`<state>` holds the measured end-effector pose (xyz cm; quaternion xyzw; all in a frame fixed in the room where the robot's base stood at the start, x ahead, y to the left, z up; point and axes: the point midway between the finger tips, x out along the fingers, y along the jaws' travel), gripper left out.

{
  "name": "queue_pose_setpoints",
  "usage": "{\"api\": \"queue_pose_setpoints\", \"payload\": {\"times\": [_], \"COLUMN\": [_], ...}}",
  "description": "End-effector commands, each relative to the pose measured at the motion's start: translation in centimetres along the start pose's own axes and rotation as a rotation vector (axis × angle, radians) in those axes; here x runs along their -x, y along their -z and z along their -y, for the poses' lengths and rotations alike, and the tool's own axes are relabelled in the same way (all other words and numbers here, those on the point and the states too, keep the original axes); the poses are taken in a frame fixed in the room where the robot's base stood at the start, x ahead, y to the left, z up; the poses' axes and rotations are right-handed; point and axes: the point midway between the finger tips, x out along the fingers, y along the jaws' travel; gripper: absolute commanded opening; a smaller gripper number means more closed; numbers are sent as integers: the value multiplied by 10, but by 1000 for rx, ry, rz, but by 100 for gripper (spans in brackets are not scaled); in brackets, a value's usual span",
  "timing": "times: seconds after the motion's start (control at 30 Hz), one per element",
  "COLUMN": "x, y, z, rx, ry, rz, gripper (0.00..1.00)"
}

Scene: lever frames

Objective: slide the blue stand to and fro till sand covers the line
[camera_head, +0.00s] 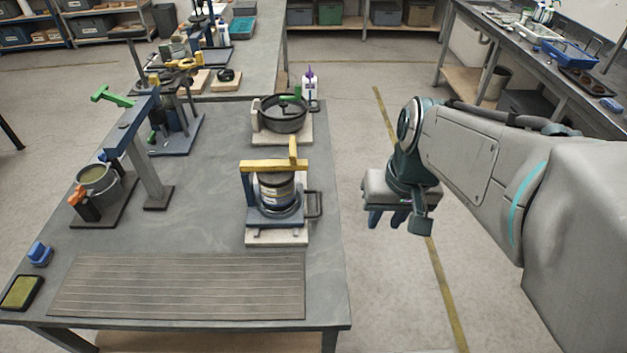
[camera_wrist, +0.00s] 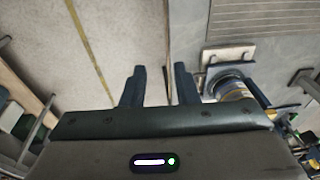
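A blue stand (camera_head: 248,185) with a yellow bar (camera_head: 273,165) across its top sits on a pale base plate (camera_head: 277,239) near the table's right side. It holds a round banded container (camera_head: 275,190). A dark loop handle (camera_head: 315,204) sticks out on the right. The container also shows in the wrist view (camera_wrist: 232,86), right of my fingers. I cannot make out sand or a fill line. My gripper (camera_head: 388,219) hangs over the floor, right of the table and apart from the stand. In the wrist view, its two fingers (camera_wrist: 159,85) are spread with nothing between them.
A dark round pan (camera_head: 281,118) and a white bottle (camera_head: 310,91) stand behind the stand. A blue post with a green lever (camera_head: 113,96) and a grey pot (camera_head: 97,182) are at left. A ribbed mat (camera_head: 178,287) lies in front. Floor around my gripper is clear.

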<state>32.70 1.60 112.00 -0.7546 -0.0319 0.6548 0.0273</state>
Motion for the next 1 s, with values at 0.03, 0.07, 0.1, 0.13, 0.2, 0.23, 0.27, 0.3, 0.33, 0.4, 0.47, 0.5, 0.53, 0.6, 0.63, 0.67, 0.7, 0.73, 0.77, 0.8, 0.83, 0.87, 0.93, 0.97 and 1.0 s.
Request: {"api": "queue_pose_setpoints", "payload": {"times": [0.03, 0.07, 0.1, 0.13, 0.2, 0.23, 0.27, 0.3, 0.33, 0.4, 0.47, 0.5, 0.53, 0.6, 0.63, 0.67, 0.7, 0.73, 0.77, 0.8, 0.83, 0.87, 0.93, 0.97, 1.0], "x": [-18, -24, -32, -38, -53, -60, -66, -74, -81, -95, -108, -116, -122, -135, -140, -146, -153, -158, -163, -170, -175, -179, -189, -192, -197], "y": [6, 10, 15, 19, 28, 32, 36, 42, 46, 56, 64, 70, 74, 84, 89, 94, 100, 105, 109, 116, 120, 125, 136, 141, 148], "z": [0, 1, 3, 4, 7, 7, 8, 9, 9, 10, 10, 10, 10, 9, 9, 8, 7, 5, 4, 2, 0, -2, -8, -11, -16], "rx": [-5, -5, -6, -7, -8, -10, -11, -14, -14, -18, -23, -25, -27, -32, -35, -37, -41, -43, -46, -49, -54, -56, -63, -67, -71], "ry": [24, 41, 65, 84, 132, 154, 178, 210, 235, 298, 355, 395, 426, 501, 534, 568, 614, 649, 685, 735, 771, 810, 897, 935, 983], "rz": [36, 55, 80, 97, 136, 154, 169, 187, 202, 230, 250, 263, 271, 286, 289, 293, 295, 295, 295, 292, 289, 284, 267, 258, 243], "gripper": [27, 27, 27, 27, 27, 27, 27, 27, 27, 27, 27, 27, 27, 27, 27, 27, 27, 27, 27, 27, 27, 27, 27, 27, 27]}}
